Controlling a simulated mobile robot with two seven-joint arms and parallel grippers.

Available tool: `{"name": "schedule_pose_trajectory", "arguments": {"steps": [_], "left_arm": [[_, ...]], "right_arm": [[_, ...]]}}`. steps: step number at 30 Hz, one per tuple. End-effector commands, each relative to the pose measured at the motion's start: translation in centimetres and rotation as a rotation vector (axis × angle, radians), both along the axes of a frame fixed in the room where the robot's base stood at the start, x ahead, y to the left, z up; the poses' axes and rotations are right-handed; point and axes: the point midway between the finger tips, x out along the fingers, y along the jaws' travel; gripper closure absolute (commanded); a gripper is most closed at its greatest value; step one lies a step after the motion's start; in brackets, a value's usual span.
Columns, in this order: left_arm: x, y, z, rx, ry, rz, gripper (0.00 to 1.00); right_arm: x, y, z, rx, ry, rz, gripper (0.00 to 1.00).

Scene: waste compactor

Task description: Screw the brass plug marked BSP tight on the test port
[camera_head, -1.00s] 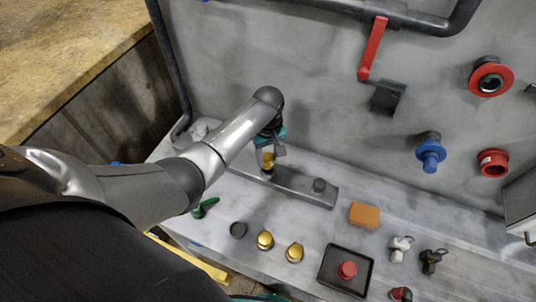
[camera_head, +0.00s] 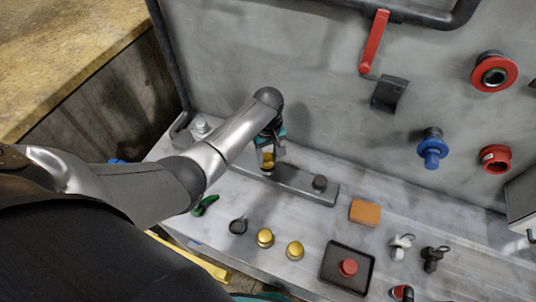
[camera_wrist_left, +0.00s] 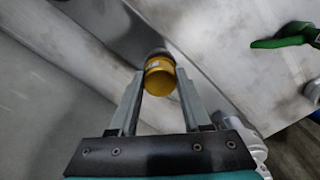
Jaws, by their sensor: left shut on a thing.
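My left gripper (camera_head: 269,157) is shut on a brass plug (camera_head: 267,162) over the left end of a long grey bar (camera_head: 292,184) on the bench. The left wrist view shows the plug (camera_wrist_left: 160,78) between the two fingers, with a small white mark on its side. A grey stub shows just beyond it; whether the plug is threaded onto it I cannot tell. A dark round port (camera_head: 320,183) stands near the bar's right end. Two more brass plugs (camera_head: 265,238) (camera_head: 295,250) stand on the bench in front. No lettering is readable. My right gripper is not in view.
A dark ring (camera_head: 238,227) and a green-handled tool (camera_head: 205,205) lie left of the loose plugs. An orange block (camera_head: 365,213), a black tray (camera_head: 335,276) with a red knob (camera_head: 348,267), and small fittings (camera_head: 402,246) are to the right. The grey panel rises behind.

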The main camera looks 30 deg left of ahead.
Motion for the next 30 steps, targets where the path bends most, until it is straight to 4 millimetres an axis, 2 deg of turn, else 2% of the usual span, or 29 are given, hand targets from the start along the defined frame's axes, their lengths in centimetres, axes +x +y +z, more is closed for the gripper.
{"name": "schedule_pose_trajectory", "arguments": {"steps": [20, 30], "left_arm": [[0.05, 0.0, -0.47, 0.0, -0.001, 0.0, 1.0], [0.06, -0.02, -0.36, 0.0, -0.002, 0.0, 1.0]], "right_arm": [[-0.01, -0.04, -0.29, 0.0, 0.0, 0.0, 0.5], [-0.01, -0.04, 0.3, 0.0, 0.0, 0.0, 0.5]]}}
